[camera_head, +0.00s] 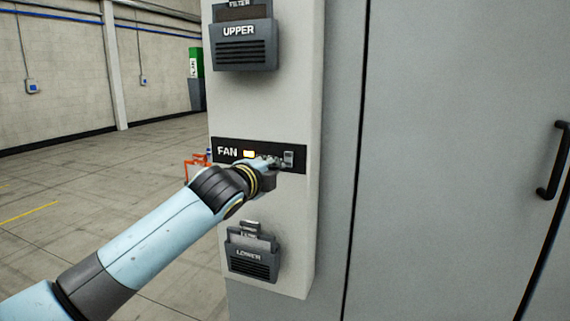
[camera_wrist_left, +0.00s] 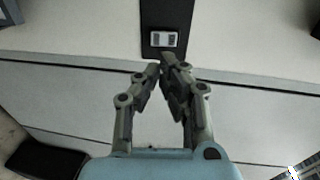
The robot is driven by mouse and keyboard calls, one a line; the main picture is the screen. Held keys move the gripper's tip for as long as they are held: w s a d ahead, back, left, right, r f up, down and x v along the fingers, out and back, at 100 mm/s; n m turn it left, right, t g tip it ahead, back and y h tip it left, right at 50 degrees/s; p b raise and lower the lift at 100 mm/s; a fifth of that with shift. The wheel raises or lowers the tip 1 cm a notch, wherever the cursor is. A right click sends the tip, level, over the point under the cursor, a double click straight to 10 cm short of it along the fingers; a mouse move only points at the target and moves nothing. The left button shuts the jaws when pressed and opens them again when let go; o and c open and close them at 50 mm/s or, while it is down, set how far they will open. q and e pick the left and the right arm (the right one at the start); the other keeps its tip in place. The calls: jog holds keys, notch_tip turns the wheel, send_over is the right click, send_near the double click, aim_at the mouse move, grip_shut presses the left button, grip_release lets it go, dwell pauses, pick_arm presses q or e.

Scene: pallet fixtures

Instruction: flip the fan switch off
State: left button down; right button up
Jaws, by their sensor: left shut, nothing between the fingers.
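A lit yellow-white lamp (camera_head: 249,154) sits on the same panel. My left gripper (camera_head: 274,164) is shut and empty, in front of the panel just left of the switch in the head view. It hides part of the panel. My right gripper is not in view.
An UPPER filter housing (camera_head: 243,45) is above the panel and a LOWER one (camera_head: 253,255) below it, both sticking out. A large grey cabinet door (camera_head: 450,180) with a black handle (camera_head: 553,160) is at the right. Open floor (camera_head: 60,190) lies at the left.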

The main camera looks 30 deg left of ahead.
aim_at(288, 161)
pick_arm(q)
jog(key=x, duration=0.8)
jog(key=shift+f, duration=0.1)
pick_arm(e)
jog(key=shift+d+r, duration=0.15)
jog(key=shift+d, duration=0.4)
pick_arm(q)
jog(key=b, duration=0.2)
jog(key=f+t+b, duration=0.1)
jog(key=b, duration=0.2)
jog(key=shift+w+b, duration=0.25)
jog(key=shift+b, duration=0.1)
jog(key=shift+a+r+p, duration=0.1)
jog(key=shift+r+p, duration=0.35)
jog(key=shift+p, duration=0.2)
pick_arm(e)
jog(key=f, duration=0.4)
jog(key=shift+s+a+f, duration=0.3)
